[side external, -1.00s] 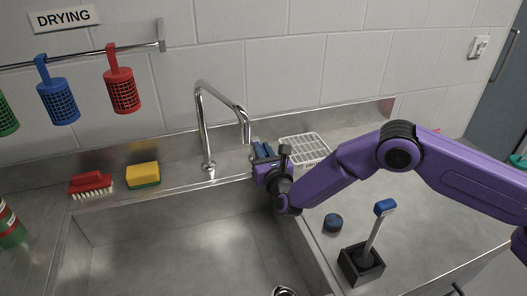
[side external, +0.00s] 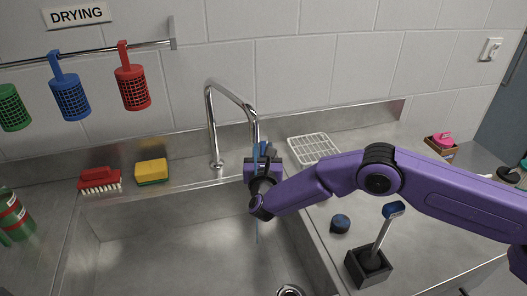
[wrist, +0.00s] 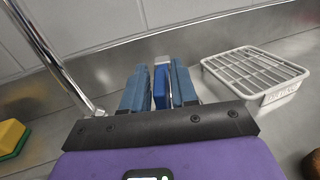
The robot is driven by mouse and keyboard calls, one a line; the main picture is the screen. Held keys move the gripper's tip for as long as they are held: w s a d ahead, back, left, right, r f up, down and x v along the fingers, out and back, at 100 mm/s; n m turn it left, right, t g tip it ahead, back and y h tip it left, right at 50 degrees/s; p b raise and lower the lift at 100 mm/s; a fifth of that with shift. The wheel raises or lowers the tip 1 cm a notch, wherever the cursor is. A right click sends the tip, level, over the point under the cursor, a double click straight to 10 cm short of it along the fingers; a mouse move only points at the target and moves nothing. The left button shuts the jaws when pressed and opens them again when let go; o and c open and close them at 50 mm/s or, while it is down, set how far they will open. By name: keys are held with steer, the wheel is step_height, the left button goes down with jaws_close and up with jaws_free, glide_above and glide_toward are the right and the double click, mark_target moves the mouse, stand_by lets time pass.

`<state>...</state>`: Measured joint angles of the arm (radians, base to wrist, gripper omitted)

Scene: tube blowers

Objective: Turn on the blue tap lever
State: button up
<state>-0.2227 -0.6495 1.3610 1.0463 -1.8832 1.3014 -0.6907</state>
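The blue tap lever (wrist: 161,86) shows in the wrist view between the two blue-grey fingers of my gripper (wrist: 158,88). The fingers straddle it with narrow gaps; contact on either side is unclear. In the side external view my gripper (side external: 262,153) is by the tap's spout end, and the lever cannot be told apart from the fingers. The chrome tap (side external: 212,125) stands at the back of the sink.
A white drying rack (side external: 313,148) stands right of my gripper. A red brush (side external: 99,180) and a yellow sponge (side external: 152,170) lie on the left ledge. A blue-headed brush in a black holder (side external: 370,267) and a dark blue round item (side external: 340,223) are at right.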

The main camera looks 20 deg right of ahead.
steer(key=shift+o, duration=0.2)
steer(key=shift+s, duration=0.1)
steer(key=v, duration=1.7)
steer(key=shift+s, duration=0.15)
steer(key=s+d+r+m+g+h, duration=0.1)
steer(key=s+d+r+m+g, duration=0.2)
steer(key=d, duration=0.6)
steer(key=s+d+r+m+g+h, duration=0.1)
steer(key=s+d+r+m+g, duration=0.2)
steer(key=d+m, duration=0.4)
steer(key=s+d+r+m+g+h, duration=0.1)
steer(key=d+r+m+g, duration=0.3)
steer(key=d, duration=0.6)
steer(key=s+d+m+g+y, duration=0.3)
steer(key=s+d+y, duration=0.1)
steer(key=s, duration=0.7)
steer(key=s+d+m+g+y, duration=0.3)
steer(key=s+d+g+y, duration=0.1)
steer(key=s, duration=0.8)
steer(key=shift+s+d+y, duration=0.2)
steer(key=shift+s+y, duration=0.05)
steer(key=shift+y, duration=0.05)
